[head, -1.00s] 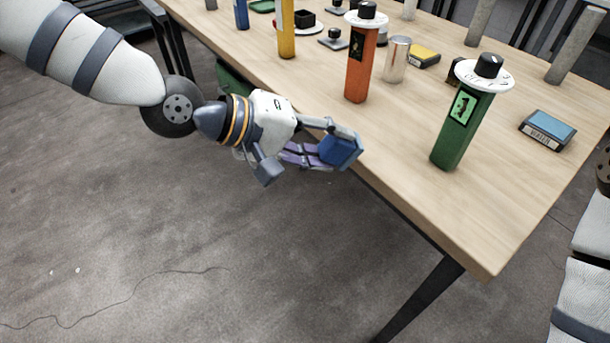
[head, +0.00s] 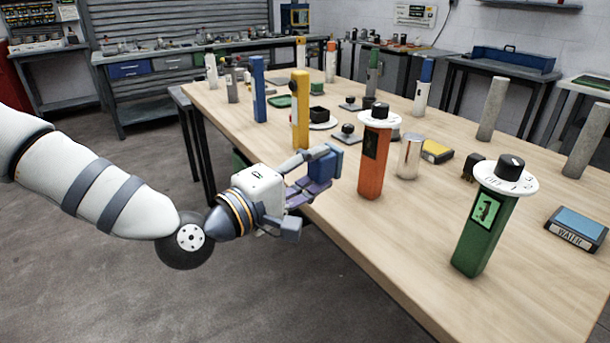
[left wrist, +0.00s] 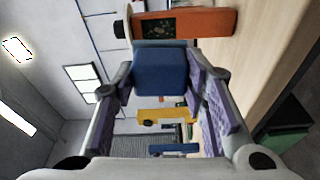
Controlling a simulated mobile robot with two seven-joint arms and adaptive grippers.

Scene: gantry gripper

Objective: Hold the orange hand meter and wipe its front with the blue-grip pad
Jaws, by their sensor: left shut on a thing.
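The orange hand meter (head: 372,165) stands upright near the table's left edge, with a white dial disc and black knob on top and a dark panel on its side. It also shows lying sideways across the top of the left wrist view (left wrist: 205,22). My left gripper (head: 317,174) is shut on the blue-grip pad (head: 326,164), just left of the meter in the head view. The blue block fills the space between the purple fingers in the left wrist view (left wrist: 160,72). I cannot tell whether pad and meter touch. My right gripper is out of view.
A green meter (head: 482,230) stands at the front right, beside a box marked WATER (head: 576,230). A metal cylinder (head: 409,157) and a yellow-topped block (head: 437,151) stand behind the orange meter. A yellow post (head: 299,110) stands behind the gripper.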

